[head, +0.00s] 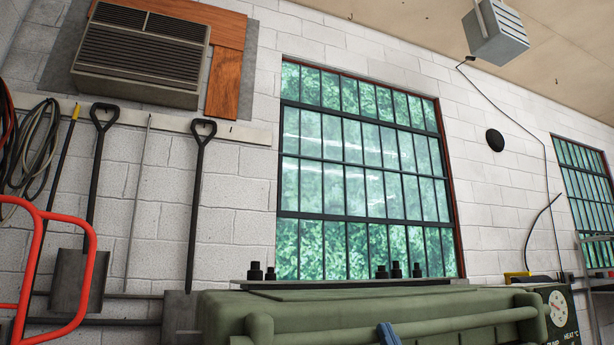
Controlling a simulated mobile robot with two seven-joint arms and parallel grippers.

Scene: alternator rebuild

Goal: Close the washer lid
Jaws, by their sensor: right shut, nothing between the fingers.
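The washer is a green metal cabinet at the bottom of the head view, cut off by the lower edge. Its green lid (300,316) has a long round handle bar (450,322) along the front. The lid looks low and almost flat, but I cannot tell whether it is fully down. A small blue tip, which appears to be my right gripper (388,334), shows at the bottom edge in front of the bar. It is shut with nothing in it; whether it touches the bar is unclear. My left gripper is out of view.
A ledge (350,282) with several black fittings runs behind the lid. A control box (558,310) with a dial stands at the right. A red tubular frame (88,270) and shovels (195,215) are at the left. A window (362,170) is behind.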

